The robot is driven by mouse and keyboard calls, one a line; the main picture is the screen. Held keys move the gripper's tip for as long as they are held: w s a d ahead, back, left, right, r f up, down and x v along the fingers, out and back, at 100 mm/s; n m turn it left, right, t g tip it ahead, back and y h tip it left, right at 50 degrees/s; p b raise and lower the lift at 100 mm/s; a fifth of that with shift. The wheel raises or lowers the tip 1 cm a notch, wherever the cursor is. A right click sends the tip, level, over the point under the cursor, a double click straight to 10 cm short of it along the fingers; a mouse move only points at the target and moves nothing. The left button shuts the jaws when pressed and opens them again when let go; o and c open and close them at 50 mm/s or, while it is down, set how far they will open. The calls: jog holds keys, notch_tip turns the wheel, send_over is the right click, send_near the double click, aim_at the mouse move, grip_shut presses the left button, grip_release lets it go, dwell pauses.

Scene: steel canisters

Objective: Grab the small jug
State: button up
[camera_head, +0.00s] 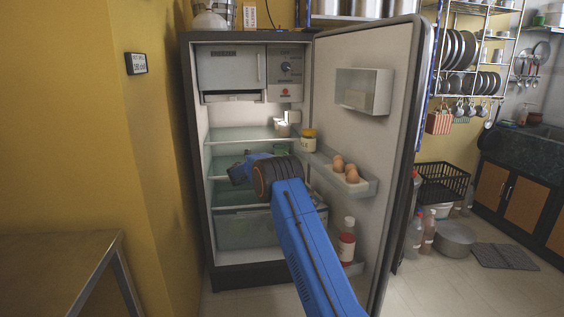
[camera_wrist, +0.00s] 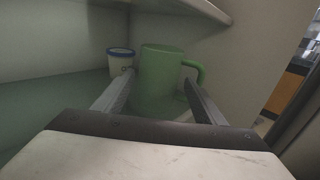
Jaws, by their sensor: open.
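The small jug (camera_wrist: 160,62) is green with a handle on its right side. In the wrist view it stands upright on a fridge shelf, straight ahead of my gripper (camera_wrist: 158,80). My gripper is open, with one finger to each side of the jug's body. Whether the fingers touch it I cannot tell. In the head view a bit of green (camera_head: 281,150), likely the jug, shows behind my arm inside the fridge. My gripper's fingers cannot be made out there.
A white cup with a blue rim (camera_wrist: 120,62) stands just left of the jug. A shelf edge (camera_wrist: 190,8) hangs above.

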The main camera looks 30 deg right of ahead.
jog(key=shift+x, duration=2.9)
jog(key=shift+w, duration=0.1)
jog(key=c, duration=0.9)
